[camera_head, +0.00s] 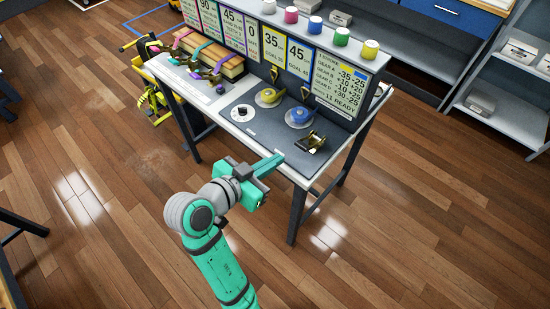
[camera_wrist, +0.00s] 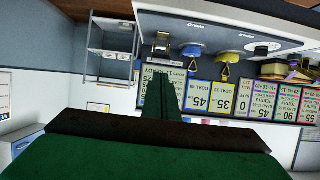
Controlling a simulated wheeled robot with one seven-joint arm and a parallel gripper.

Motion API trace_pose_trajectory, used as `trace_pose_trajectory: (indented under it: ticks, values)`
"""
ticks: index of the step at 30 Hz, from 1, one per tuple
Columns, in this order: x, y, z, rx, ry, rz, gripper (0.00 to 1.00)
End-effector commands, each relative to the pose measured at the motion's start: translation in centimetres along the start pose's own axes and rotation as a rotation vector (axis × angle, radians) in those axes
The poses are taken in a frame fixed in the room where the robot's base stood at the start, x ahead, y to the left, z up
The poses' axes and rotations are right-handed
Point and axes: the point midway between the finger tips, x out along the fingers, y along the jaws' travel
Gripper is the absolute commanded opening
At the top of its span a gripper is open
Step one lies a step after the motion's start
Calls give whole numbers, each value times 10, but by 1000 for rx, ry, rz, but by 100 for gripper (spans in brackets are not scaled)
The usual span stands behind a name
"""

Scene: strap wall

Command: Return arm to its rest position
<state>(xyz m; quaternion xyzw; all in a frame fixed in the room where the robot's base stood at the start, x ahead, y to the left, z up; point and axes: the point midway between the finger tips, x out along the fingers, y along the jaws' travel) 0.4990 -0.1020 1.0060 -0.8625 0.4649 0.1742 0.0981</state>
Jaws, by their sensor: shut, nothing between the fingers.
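My teal arm reaches up from the bottom of the head view, and my gripper (camera_head: 274,162) is at the front edge of the workbench. Its fingers are together with nothing between them. A dark metal ratchet buckle (camera_head: 311,143) sits on the bench just right of the fingertips, apart from them. In the wrist view the closed fingers (camera_wrist: 161,92) point toward the bench and its sign panel, and the ratchet buckle (camera_wrist: 161,44) shows beyond them.
The bench (camera_head: 240,128) carries a yellow strap disc (camera_head: 268,97), a blue strap disc (camera_head: 299,116) and a dial (camera_head: 243,113). Sign cards (camera_head: 274,44) stand behind, with coloured spools above. A grey shelf (camera_head: 505,105) stands at right. The wooden floor (camera_head: 400,220) is open.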

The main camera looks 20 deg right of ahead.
Motion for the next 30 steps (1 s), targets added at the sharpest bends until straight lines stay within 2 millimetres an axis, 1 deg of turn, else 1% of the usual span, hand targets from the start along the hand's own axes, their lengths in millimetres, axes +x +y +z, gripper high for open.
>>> trace_pose_trajectory:
  ticks: [12,22,26,29,30]
  values:
    - [-2,-3,1,-3,0,-8,0]
    - [0,-2,2,-15,6,-12,0]
    - [9,-2,11,-89,35,-54,0]
    - [18,-2,25,-187,69,-118,0]
    - [22,-3,32,-230,82,-150,0]
